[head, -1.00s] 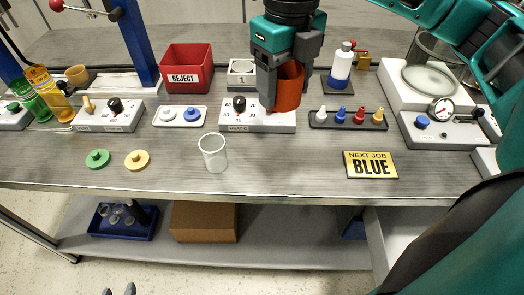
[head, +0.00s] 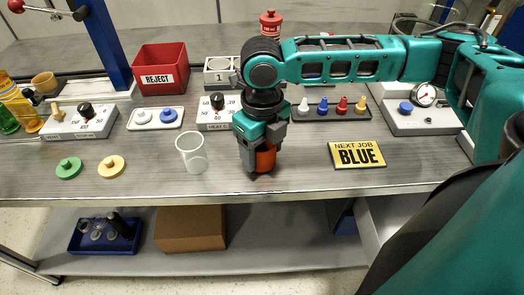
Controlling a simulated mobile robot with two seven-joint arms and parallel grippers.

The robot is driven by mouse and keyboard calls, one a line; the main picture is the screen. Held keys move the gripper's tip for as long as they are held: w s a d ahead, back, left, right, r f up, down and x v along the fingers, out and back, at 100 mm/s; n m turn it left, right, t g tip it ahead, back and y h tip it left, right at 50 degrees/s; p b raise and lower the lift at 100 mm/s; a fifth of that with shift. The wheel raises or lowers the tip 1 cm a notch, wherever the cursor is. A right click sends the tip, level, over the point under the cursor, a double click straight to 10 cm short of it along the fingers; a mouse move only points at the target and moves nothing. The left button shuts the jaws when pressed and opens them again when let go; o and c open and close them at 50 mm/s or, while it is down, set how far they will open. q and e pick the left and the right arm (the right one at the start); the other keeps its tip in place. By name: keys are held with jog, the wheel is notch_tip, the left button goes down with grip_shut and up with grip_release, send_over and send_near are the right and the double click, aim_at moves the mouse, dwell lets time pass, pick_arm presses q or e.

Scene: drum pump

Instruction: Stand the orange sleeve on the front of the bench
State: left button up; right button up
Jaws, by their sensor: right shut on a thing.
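My right gripper (head: 257,168) points down at the front middle of the bench (head: 300,185) and is shut on the orange sleeve (head: 265,157). The sleeve is upright between the fingers, which partly hide it. Its lower end is at or just above the bench top; I cannot tell whether it touches. My left gripper is not in view.
A clear cup (head: 191,153) stands left of the sleeve. A yellow NEXT JOB BLUE sign (head: 357,154) lies to its right. Green (head: 68,168) and cream (head: 111,167) knobbed discs lie further left. The heater control box (head: 218,112) and a rack of coloured pegs (head: 335,106) are behind.

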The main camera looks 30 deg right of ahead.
jog(key=shift+f, duration=0.25)
jog(key=o, duration=1)
jog(key=shift+f, duration=0.1)
notch_tip(320, 180, up, 12)
jog(key=p, duration=0.2)
jog(key=shift+r+p, duration=0.2)
jog(key=shift+p, duration=0.1)
